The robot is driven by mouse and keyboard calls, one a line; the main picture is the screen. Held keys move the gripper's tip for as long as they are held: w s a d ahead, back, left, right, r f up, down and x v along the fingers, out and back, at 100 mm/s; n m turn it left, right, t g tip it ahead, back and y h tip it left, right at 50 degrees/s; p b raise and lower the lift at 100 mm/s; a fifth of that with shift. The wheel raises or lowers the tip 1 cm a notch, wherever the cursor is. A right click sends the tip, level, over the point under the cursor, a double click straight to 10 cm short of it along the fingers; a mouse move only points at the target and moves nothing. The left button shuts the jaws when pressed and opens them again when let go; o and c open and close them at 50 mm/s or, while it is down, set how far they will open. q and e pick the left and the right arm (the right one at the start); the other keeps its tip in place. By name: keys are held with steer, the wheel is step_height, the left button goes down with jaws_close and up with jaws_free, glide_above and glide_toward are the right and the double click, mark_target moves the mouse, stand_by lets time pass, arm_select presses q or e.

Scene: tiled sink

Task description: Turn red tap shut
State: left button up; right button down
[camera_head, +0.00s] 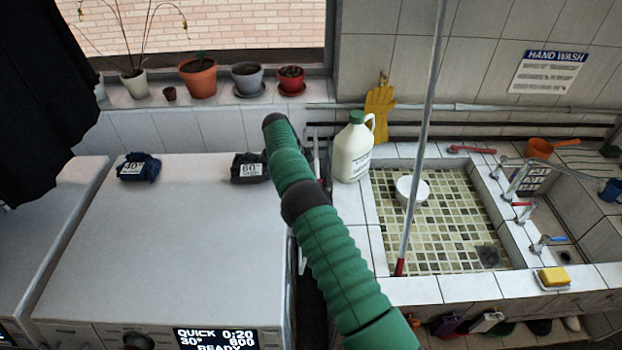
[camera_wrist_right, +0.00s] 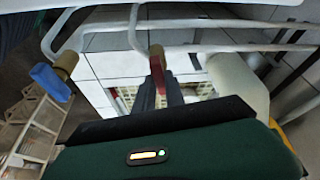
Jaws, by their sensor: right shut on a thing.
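The red tap handle (camera_wrist_right: 158,76) hangs on a bent pale pipe with a brass-coloured end, at the centre of the right wrist view. My right gripper (camera_wrist_right: 165,93) has its dark fingers at the lower part of this handle, shut on it. A blue tap handle (camera_wrist_right: 50,82) sits on a similar pipe to the left, apart from the fingers. In the head view my green arm reaches up past the left edge of the sink; its gripper and the held handle are hidden there. Another red-handled tap (camera_head: 523,204) stands at the sink's right side. My left gripper is not in view.
A white bottle (camera_head: 353,150) stands at the sink's back left corner, close to my arm. A thin upright pole (camera_head: 421,140) crosses the sink (camera_head: 455,289). A white machine (camera_head: 160,250) lies left, its top mostly clear. Pale pipes (camera_wrist_right: 225,47) run around the gripper.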

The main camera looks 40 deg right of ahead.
steer(key=shift+w+m, duration=0.15)
steer(key=shift+m, duration=0.35)
stand_by(0.4)
steer(key=c, duration=1.4)
jaws_free()
steer(key=shift+w+f, duration=0.1)
steer(key=shift+w, duration=0.05)
